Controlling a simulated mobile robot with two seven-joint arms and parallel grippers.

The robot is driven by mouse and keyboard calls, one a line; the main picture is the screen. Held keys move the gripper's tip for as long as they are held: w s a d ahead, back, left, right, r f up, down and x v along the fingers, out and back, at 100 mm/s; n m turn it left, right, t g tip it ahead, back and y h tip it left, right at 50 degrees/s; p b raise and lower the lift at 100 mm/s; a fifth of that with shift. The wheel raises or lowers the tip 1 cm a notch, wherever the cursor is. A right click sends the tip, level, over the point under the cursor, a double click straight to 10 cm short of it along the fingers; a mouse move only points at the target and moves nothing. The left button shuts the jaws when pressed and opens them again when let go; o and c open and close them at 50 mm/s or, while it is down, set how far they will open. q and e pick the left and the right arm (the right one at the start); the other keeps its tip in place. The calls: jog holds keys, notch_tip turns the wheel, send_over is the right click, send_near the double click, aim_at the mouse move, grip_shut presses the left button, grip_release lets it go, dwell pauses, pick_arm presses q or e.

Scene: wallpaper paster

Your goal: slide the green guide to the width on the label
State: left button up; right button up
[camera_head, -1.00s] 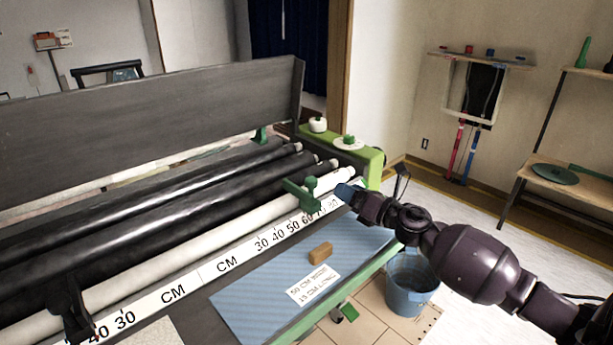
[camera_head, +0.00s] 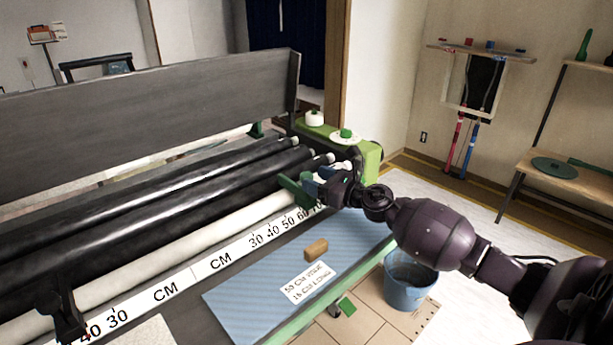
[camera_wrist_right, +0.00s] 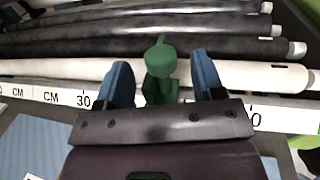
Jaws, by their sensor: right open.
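The green guide (camera_head: 293,194) sits across the white roller near the right end of the CM scale (camera_head: 222,260), around the high numbers. My right gripper (camera_head: 318,183) is at the guide. In the right wrist view its blue fingers are open, one on each side of the green knob (camera_wrist_right: 160,60), with gaps showing. The label (camera_head: 309,282) lies on the blue striped sheet; its top line seems to read 50 CM WIDE. The scale numbers beside the guide are partly hidden by the gripper. My left gripper is out of view.
A tan block (camera_head: 316,249) lies on the blue sheet (camera_head: 245,303) near the label. A black bracket (camera_head: 65,316) stands at the scale's left end. A blue bucket (camera_head: 409,285) is below the right edge. Dark rollers (camera_head: 170,200) lie behind the white one.

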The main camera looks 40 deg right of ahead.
aim_at(306, 175)
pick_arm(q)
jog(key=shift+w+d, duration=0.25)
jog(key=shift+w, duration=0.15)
pick_arm(e)
jog(key=shift+x, duration=1.8)
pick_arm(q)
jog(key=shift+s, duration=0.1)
pick_arm(e)
jog(key=shift+c, duration=0.8)
grip_shut()
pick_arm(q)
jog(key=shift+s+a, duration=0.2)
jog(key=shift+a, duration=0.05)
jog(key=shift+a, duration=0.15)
pick_arm(e)
jog(key=shift+a, duration=0.15)
